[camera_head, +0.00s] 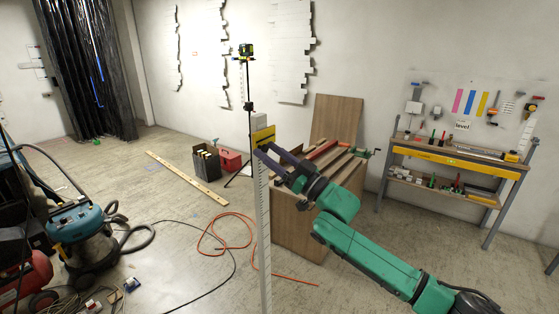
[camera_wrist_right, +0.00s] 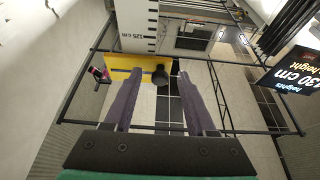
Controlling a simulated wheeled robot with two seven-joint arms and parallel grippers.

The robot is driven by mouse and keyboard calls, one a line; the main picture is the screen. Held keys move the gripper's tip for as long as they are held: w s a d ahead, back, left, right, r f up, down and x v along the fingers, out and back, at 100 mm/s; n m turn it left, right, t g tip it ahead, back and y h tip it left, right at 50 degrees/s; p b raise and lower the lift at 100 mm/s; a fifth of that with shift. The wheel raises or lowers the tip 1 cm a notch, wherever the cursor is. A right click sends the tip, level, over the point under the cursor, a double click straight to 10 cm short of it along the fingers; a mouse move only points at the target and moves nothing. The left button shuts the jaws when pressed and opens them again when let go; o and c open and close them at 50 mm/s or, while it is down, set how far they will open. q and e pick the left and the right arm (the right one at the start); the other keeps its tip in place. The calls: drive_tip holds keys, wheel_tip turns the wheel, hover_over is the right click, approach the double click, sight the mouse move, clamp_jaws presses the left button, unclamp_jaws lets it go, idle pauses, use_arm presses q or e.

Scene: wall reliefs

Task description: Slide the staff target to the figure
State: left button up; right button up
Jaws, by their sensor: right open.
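The white graduated staff (camera_head: 264,240) stands upright in the head view, left of the wooden bench. Its yellow target (camera_head: 262,137) is near the top. In the right wrist view the staff (camera_wrist_right: 138,28) shows a 125 cm mark just above the yellow target (camera_wrist_right: 118,82), which has a dark round knob (camera_wrist_right: 160,76). My right gripper (camera_head: 262,152) is open at the target. Its purple fingers (camera_wrist_right: 160,90) lie either side of the knob; I cannot tell whether they touch it. A dark display (camera_wrist_right: 292,72) reads 130 cm height. My left gripper is out of view.
A yellow-green laser level (camera_head: 246,50) stands on a tripod behind the staff. The wooden bench (camera_head: 296,232) is close under my right arm. An orange hose (camera_head: 226,217) and a dark cable lie on the floor. A teal vacuum (camera_head: 82,232) stands at left.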

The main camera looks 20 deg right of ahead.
drive_tip(key=b+v, duration=0.6)
drive_tip(key=v, duration=0.8)
drive_tip(key=shift+s+b, duration=0.2)
drive_tip(key=shift+b, duration=0.1)
drive_tip(key=shift+d, duration=0.15)
